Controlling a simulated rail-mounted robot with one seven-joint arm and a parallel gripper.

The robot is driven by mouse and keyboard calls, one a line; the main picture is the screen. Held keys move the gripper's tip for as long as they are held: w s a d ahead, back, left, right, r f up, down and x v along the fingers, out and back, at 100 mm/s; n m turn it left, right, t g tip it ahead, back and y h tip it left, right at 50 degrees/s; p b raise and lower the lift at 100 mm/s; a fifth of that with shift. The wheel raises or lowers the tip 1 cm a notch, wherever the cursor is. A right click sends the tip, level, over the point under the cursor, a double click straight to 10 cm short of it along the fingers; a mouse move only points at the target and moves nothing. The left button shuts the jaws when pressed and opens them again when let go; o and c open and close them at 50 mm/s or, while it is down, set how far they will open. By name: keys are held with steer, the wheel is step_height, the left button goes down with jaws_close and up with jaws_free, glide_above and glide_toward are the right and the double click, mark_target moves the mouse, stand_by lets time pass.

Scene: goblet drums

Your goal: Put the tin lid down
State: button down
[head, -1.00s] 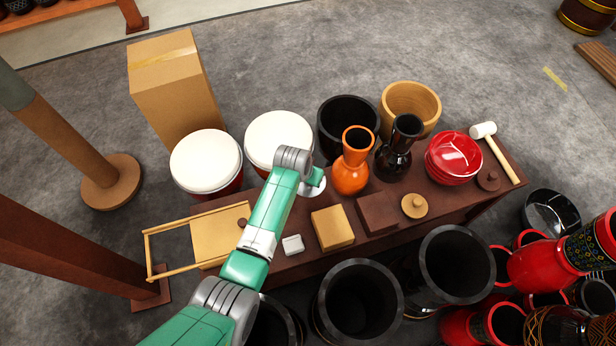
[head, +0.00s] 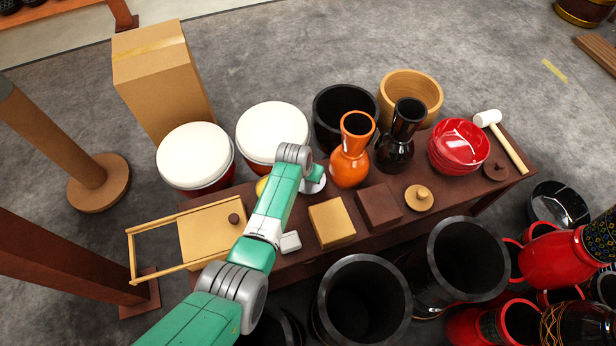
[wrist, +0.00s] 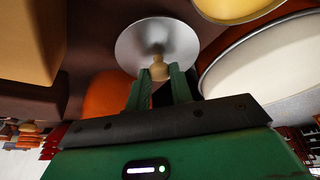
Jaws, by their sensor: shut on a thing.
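The tin lid (wrist: 157,40) is a silvery disc with a small pale wooden knob (wrist: 159,70). My gripper (wrist: 159,76) is shut on the knob, with a green finger on each side. In the head view the lid (head: 314,184) shows as a pale rim below the end of my arm, left of the orange vase (head: 350,160). It is over the dark brown bench (head: 300,268); I cannot tell whether it touches the top. My arm hides part of it.
White-topped drums (head: 272,135) stand behind. A yellow round thing (head: 262,187) is partly hidden by my arm. A small white box (head: 290,242), a tan box (head: 331,222) and a brown box (head: 379,207) sit in front. A wooden sliding-lid box (head: 205,238) lies left.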

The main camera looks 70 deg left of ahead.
steer(key=shift+f, duration=0.6)
steer(key=shift+r, duration=0.15)
steer(key=c, duration=1.2)
jaws_free()
steer(key=shift+f, duration=0.2)
steer(key=shift+c, duration=0.2)
steer(key=shift+r+p, duration=0.35)
steer(key=shift+r, duration=0.05)
steer(key=p+v, duration=0.7)
steer(key=v, duration=0.4)
steer(key=shift+s+d+r, duration=0.15)
steer(key=shift+s+r, duration=0.05)
steer(key=shift+r, duration=0.05)
